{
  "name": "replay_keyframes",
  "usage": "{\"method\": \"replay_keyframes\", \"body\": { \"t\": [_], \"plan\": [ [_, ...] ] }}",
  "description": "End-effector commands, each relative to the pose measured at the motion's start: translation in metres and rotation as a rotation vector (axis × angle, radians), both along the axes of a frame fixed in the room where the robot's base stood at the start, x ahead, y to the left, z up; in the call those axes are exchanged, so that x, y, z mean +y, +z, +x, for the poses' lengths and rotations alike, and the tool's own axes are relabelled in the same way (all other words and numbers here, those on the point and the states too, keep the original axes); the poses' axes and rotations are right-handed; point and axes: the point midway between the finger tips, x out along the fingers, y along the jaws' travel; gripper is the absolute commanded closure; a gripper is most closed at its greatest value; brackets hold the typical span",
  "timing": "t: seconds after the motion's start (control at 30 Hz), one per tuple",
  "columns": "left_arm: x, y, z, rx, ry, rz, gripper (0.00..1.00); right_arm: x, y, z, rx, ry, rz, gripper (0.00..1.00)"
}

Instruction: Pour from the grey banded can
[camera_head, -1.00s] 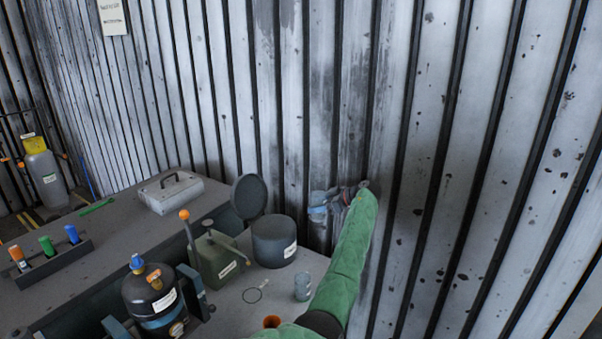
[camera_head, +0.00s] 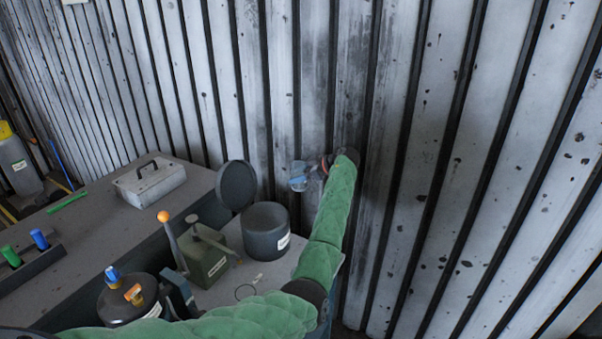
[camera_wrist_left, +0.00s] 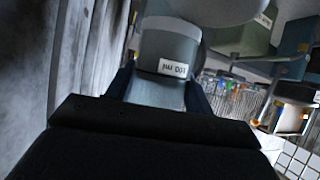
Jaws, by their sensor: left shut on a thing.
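My left gripper (camera_head: 311,174) is shut on a small grey can (camera_head: 298,180), held in the air beside the ribbed wall. In the left wrist view the can (camera_wrist_left: 170,52) sits between the fingers, with a white "100 ml" label. Its contents cannot be seen. The can is above and to the right of an open dark grey pot (camera_head: 266,232) in the head view, apart from it in the picture. The pot's round lid (camera_head: 236,186) stands open behind it. My right gripper is not in view.
An olive box with levers (camera_head: 205,255) stands left of the pot. A dark canister with a blue cap (camera_head: 125,302) is at front left. A grey case (camera_head: 150,182) lies on the bench. The ribbed wall (camera_head: 400,120) is close to my arm.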

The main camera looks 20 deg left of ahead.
Motion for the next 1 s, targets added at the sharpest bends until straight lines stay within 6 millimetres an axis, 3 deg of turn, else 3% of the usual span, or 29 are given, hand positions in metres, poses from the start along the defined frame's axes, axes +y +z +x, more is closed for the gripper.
{"method": "replay_keyframes", "body": {
  "t": [0.53,1.0],
  "plan": [
    [0.011,-0.009,-0.01,-0.055,0.001,-0.064,0.74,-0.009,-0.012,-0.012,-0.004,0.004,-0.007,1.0],
    [0.02,-0.018,-0.018,-0.102,0.002,-0.118,0.74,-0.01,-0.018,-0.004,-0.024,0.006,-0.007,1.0]
  ]
}}
